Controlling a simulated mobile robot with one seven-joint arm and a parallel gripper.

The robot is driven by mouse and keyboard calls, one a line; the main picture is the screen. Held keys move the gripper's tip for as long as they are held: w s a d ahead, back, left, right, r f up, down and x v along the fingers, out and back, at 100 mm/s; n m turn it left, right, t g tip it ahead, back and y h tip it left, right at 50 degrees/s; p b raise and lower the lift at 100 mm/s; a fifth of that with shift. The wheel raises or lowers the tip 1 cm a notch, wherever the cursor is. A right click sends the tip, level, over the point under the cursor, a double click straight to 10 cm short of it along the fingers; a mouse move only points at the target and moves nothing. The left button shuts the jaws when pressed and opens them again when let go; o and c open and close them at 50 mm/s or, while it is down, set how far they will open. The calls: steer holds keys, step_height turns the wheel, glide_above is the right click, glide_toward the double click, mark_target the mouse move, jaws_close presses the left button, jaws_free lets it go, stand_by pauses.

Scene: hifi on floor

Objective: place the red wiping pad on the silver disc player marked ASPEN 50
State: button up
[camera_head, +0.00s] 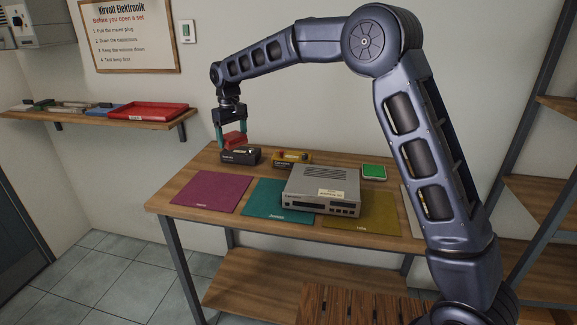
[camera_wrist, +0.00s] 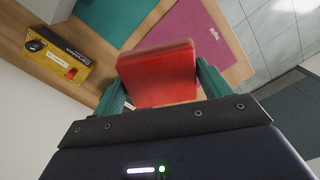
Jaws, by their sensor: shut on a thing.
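The red wiping pad (camera_head: 235,139) is between the teal fingers of my gripper (camera_head: 232,143), which is shut on it. It shows large in the wrist view (camera_wrist: 157,76), with a finger on each side. In the head view the pad is above a dark box at the back left of the table; whether it touches the box is unclear. The silver disc player (camera_head: 303,181) lies flat, right of and nearer than my gripper, across the teal and olive mats. A pale label (camera_head: 331,193) is on its top; its lettering is too small to read.
The dark box (camera_head: 240,157) and a yellow box (camera_head: 291,158) stand along the table's back, with a green pad (camera_head: 373,171) further right. A magenta mat (camera_head: 205,191) lies bare at left. A wall shelf holds a red tray (camera_head: 148,111).

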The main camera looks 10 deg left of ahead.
steer(key=w+d+r+m, duration=0.2)
steer(key=d+r+m, duration=0.1)
steer(key=d, duration=0.5)
steer(key=w+d+r+m, duration=0.2)
steer(key=w+d+m, duration=0.1)
steer(key=d, duration=0.6)
steer(key=r+m, duration=0.2)
steer(key=m, duration=0.4)
glide_above(324, 180)
step_height(324, 180, down, 20)
steer(key=shift+w+r, duration=0.15)
steer(key=shift+r, duration=0.1)
steer(key=shift+f, duration=0.15)
steer(key=o, duration=1)
